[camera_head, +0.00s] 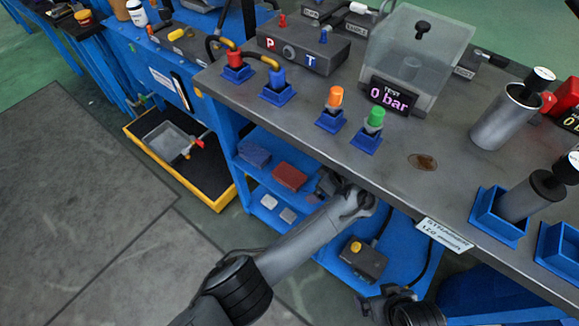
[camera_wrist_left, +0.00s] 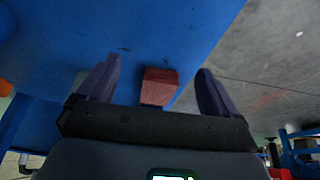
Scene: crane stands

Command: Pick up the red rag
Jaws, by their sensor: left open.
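The red rag (camera_head: 289,177) is a folded block lying on the blue shelf (camera_head: 262,181) under the workbench. In the left wrist view the rag (camera_wrist_left: 159,85) shows between and beyond the two fingers, apart from both. My left gripper (camera_head: 325,184) is just right of the rag in the head view, its fingers small and dark there. In the left wrist view the left gripper (camera_wrist_left: 158,68) is open and empty. A dark part of my right arm, seemingly its gripper (camera_head: 390,303), shows at the bottom edge; its jaws cannot be made out.
A blue folded rag (camera_head: 254,154) lies left of the red one, and pale pads (camera_head: 269,201) lie in front. The grey bench top (camera_head: 300,102) overhangs the shelf. A grey box with a yellow button (camera_head: 362,260) sits to the right. A yellow-edged black tray (camera_head: 210,195) stands left.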

